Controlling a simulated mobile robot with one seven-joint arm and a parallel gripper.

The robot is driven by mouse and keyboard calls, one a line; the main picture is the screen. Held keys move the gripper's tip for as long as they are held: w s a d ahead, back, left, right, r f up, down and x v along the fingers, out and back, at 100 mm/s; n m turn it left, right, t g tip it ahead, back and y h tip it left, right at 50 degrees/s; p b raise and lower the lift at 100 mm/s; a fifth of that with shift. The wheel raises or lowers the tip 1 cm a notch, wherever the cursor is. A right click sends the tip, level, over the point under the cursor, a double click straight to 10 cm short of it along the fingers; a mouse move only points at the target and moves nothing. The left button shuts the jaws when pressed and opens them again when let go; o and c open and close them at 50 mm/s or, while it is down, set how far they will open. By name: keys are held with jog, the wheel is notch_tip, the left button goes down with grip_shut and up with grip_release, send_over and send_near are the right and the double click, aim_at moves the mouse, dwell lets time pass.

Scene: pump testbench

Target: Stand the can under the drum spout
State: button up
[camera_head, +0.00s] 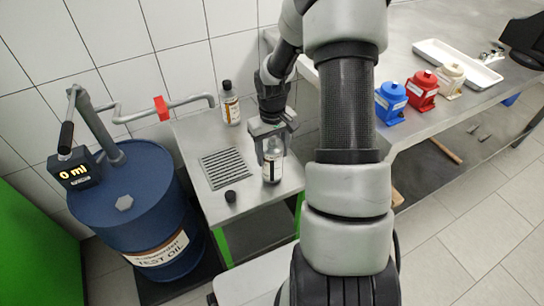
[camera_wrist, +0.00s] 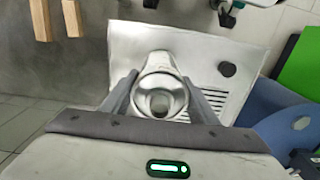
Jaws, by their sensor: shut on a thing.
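The can (camera_head: 272,170) is a small silvery container with a label and an open mouth. My gripper (camera_head: 268,148) is shut on it from above, with a finger on either side. The can is upright at the right side of the small metal stand, right of its drain grate (camera_head: 225,168); I cannot tell whether its base touches the stand. The wrist view shows the can's open mouth (camera_wrist: 160,100) between the fingers. The drum spout (camera_head: 211,101) is the downturned end of a grey pipe, to the left and behind the can. The blue drum (camera_head: 135,215) stands at left.
A capped, labelled bottle (camera_head: 231,105) stands at the back of the stand, close to the spout. A loose black cap (camera_head: 231,196) lies at the front. A red valve (camera_head: 160,107) sits on the pipe; the display (camera_head: 75,172) reads 0 ml. The right bench holds coloured pumps (camera_head: 422,90).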

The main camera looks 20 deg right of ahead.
jog(key=shift+f, duration=0.6)
jog(key=shift+f, duration=0.2)
jog(key=o, duration=1.2)
